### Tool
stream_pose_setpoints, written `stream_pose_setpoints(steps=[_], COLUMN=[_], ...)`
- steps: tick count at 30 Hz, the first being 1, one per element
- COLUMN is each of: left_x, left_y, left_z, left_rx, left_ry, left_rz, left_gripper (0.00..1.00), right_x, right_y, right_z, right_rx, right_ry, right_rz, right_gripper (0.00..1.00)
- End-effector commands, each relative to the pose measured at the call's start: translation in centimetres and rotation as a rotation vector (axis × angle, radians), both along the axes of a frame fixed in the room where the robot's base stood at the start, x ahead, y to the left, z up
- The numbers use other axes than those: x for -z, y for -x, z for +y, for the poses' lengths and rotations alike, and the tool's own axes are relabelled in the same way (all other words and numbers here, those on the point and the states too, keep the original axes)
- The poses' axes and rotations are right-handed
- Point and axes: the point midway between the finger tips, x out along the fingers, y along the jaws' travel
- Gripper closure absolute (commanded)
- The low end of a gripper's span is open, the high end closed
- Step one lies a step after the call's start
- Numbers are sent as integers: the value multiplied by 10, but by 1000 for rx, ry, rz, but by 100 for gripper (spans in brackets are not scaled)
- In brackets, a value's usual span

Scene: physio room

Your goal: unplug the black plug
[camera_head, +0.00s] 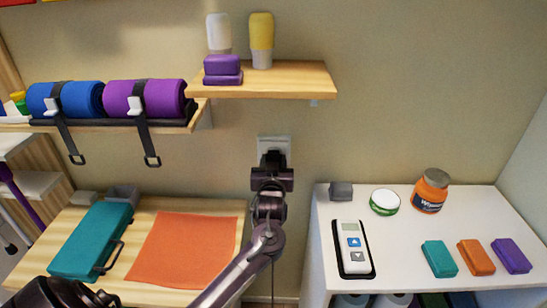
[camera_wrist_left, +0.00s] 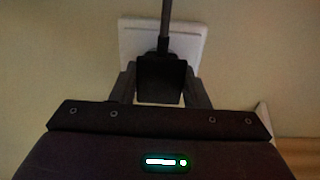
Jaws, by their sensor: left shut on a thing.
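The white wall socket (camera_head: 274,143) is on the wall below the small shelf. My left gripper (camera_head: 271,160) is in front of the socket's lower part, its arm rising from the bottom of the head view. In the left wrist view, the black plug (camera_wrist_left: 162,80) sits between the two fingers of my left gripper (camera_wrist_left: 160,88), which are shut on it. Its cord runs up in that view across the white socket plate (camera_wrist_left: 188,45). The plug overlaps the plate, and I cannot tell whether it is seated or apart. My right gripper is not seen.
A wooden shelf (camera_head: 290,82) with bottles and purple blocks is above the socket. A white cabinet top (camera_head: 408,258) at right holds a handheld device (camera_head: 352,248), a jar (camera_head: 431,190) and coloured blocks. A wooden table at left holds an orange cloth (camera_head: 185,250) and teal case (camera_head: 92,240).

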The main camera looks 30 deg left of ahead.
Motion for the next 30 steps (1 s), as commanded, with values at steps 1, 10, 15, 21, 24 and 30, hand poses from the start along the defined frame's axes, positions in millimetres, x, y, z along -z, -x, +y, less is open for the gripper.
stream_pose_setpoints(steps=[1,10,15,21,24,30], left_x=[-2,-2,-2,-2,-2,-2], left_y=[2,12,18,25,28,35], left_z=[-2,-8,-11,-15,-18,-22], left_rx=[0,1,1,0,0,1], left_ry=[1,-1,0,0,0,0], left_rz=[-1,-2,-1,-1,-1,-1], left_gripper=[95,95,95,95,95,95], right_x=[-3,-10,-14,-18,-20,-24], right_y=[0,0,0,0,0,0], right_z=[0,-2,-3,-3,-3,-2], right_rx=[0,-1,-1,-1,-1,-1], right_ry=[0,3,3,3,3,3], right_rz=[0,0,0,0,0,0], right_gripper=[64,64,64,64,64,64])
